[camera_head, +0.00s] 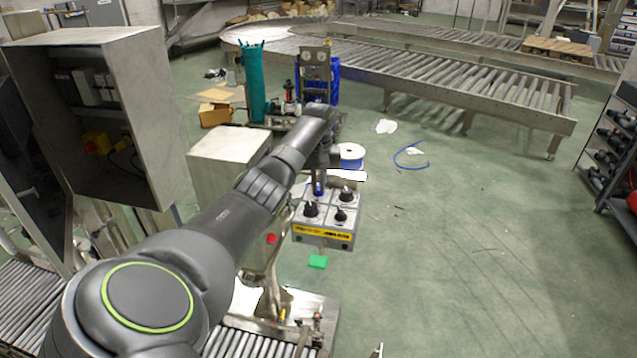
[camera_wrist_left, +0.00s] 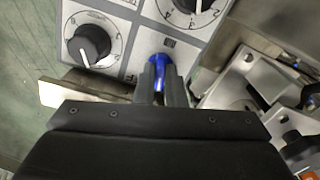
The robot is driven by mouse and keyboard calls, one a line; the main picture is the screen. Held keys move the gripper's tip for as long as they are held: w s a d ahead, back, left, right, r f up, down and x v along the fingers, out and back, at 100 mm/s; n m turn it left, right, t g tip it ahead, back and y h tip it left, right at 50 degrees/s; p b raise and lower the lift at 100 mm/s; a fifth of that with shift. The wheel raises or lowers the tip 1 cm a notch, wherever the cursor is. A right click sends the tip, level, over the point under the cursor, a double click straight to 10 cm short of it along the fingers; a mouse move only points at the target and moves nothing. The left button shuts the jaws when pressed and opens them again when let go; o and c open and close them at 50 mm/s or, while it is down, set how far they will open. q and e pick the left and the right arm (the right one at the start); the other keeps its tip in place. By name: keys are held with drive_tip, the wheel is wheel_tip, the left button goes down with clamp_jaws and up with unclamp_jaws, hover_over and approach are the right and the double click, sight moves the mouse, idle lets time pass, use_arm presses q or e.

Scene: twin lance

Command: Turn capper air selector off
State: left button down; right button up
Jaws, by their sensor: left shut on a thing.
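A grey control box (camera_head: 310,239) with black dial knobs and a yellow label strip stands below the end of my left arm. A blue selector knob (camera_head: 318,188) sits on its far left part. My left gripper (camera_head: 320,177) points down onto this knob. In the left wrist view the blue knob (camera_wrist_left: 158,62) lies between the two dark fingers of the gripper (camera_wrist_left: 162,80), which are shut on it. The gripper hides part of the knob, so its exact setting cannot be read. My right gripper is not in view.
In the left wrist view a black dial knob (camera_wrist_left: 89,43) is left of the fingers, and metal fittings (camera_wrist_left: 262,88) are close on the right. An open grey cabinet (camera_head: 110,50) stands at the left. The green floor (camera_head: 470,230) right of the box is mostly clear.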

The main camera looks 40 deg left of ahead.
sight(319, 187)
use_arm(q)
drive_tip(key=m, duration=0.4)
drive_tip(key=shift+m, duration=0.3)
drive_tip(key=shift+r+m, duration=0.1)
drive_tip(key=shift+m, duration=2.2)
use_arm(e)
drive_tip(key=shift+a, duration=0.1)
use_arm(q)
drive_tip(key=c, duration=1.5)
unclamp_jaws()
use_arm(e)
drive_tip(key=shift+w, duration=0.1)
